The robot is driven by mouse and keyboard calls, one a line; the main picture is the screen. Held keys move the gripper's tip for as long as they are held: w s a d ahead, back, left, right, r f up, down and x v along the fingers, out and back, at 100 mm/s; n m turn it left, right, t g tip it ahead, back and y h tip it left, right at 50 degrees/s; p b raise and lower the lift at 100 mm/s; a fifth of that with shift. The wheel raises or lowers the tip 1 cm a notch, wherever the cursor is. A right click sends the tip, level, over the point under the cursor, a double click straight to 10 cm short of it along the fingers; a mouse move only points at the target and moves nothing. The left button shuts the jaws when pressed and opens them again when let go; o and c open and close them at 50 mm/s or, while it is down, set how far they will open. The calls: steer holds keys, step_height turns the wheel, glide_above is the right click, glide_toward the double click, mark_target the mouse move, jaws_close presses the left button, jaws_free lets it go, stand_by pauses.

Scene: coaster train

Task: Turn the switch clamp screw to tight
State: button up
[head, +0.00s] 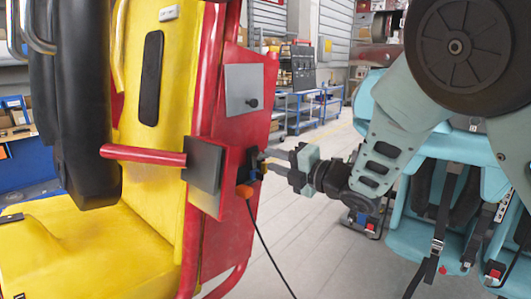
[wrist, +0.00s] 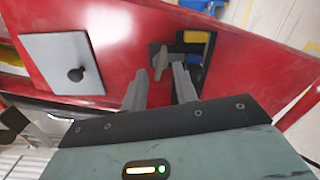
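The switch clamp screw (wrist: 159,61) shows in the wrist view as a small tan wing-shaped knob on a dark plate. Beside it is the switch (wrist: 194,58), a dark bracket with a yellow block and blue parts, on the red panel (wrist: 120,45). In the head view the switch (head: 253,163) sits on the red side of the yellow coaster car, and the screw is too small to make out clearly. My gripper (head: 267,161) points left at it. In the wrist view my gripper (wrist: 160,80) is open, its fingers apart, with the screw just beyond and between the tips. Contact cannot be told.
A grey plate with a black knob (wrist: 62,62) is left of the switch. A red bar (head: 143,155) juts out left. Teal seats (head: 415,235) stand right. Open floor lies between.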

mark_target(264, 157)
steer(key=shift+p+x, duration=0.3)
steer(key=shift+x, duration=1.4)
jaws_close()
